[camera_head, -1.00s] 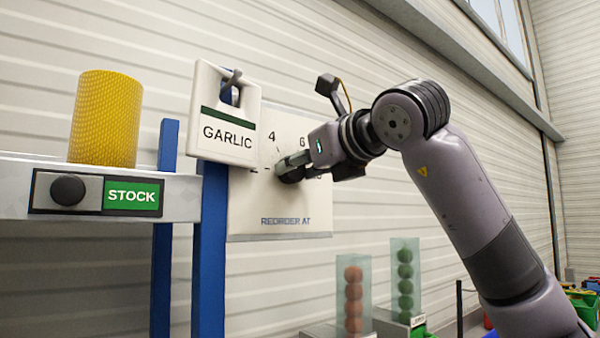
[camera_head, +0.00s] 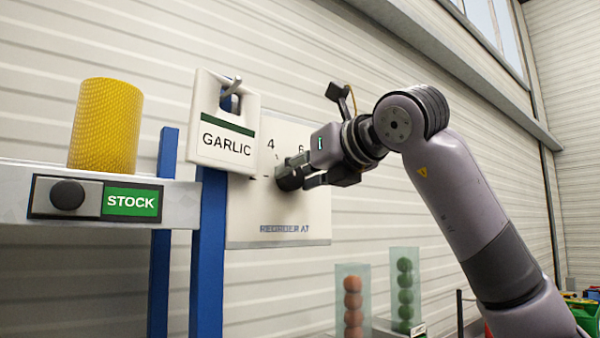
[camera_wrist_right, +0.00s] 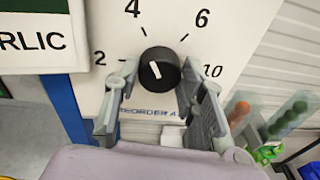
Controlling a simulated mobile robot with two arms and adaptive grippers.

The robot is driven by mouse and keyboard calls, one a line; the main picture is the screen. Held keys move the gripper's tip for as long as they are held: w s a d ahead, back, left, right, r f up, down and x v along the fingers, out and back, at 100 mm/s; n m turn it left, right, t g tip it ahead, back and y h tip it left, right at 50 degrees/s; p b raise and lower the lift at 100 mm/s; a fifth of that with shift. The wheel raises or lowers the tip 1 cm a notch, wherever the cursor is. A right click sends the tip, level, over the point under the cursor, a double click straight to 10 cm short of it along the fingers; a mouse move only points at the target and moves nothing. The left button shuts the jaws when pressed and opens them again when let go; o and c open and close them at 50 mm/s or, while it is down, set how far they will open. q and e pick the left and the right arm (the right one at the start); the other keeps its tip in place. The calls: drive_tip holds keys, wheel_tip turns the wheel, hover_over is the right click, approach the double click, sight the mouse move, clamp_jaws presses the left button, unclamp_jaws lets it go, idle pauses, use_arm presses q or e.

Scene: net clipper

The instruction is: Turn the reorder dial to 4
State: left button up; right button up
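The reorder dial is a round black knob (camera_wrist_right: 160,70) on a white panel (camera_head: 250,212) lettered "REORDER AT"; in the head view the knob (camera_head: 288,177) is partly covered by my right gripper. The wrist view shows 2, 4, 6 and 10 around it. A white mark on the knob leans up and slightly left, roughly towards the tick by the 4. My right gripper (camera_wrist_right: 165,88) is open, its two fingers spread to either side of the knob, with visible gaps. In the head view my right gripper (camera_head: 303,171) is close in front of the panel. My left gripper is not in view.
A white GARLIC tag (camera_head: 222,122) hangs left of the dial, overlapping the panel's edge. Clear containers (camera_head: 405,288) stand below right.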

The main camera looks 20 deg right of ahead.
drive_tip(key=o, duration=0.5)
drive_tip(key=v, duration=1.2)
